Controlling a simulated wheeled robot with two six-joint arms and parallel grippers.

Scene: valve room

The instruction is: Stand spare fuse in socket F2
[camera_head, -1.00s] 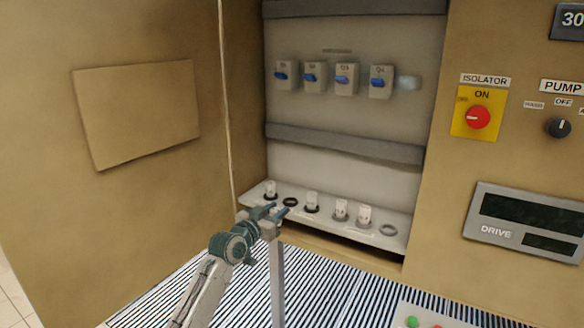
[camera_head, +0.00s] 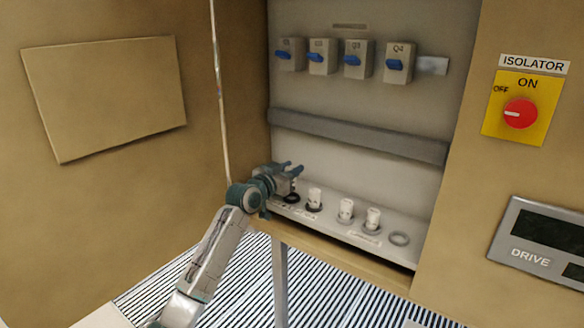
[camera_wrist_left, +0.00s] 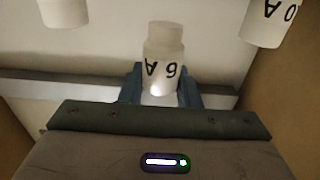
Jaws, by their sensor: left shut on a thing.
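My left gripper (camera_head: 290,168) is shut on a white fuse (camera_wrist_left: 163,50) marked 6 A, which shows between its fingers in the left wrist view. In the head view the gripper is at the left end of the fuse shelf, just above a dark ring socket (camera_head: 292,198), which I take to be F2. The gripper largely hides the held fuse there, so I cannot tell whether its lower end touches the socket. A white fuse (camera_head: 315,196) stands in the dark socket to the right. My right gripper is not in view.
Two more white fuses (camera_head: 346,209) (camera_head: 373,217) stand in grey rings on the shelf. An empty grey ring (camera_head: 399,239) is at the right end. Fuses stand close on both sides of the held one in the wrist view. Blue-lever breakers (camera_head: 355,60) are above.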

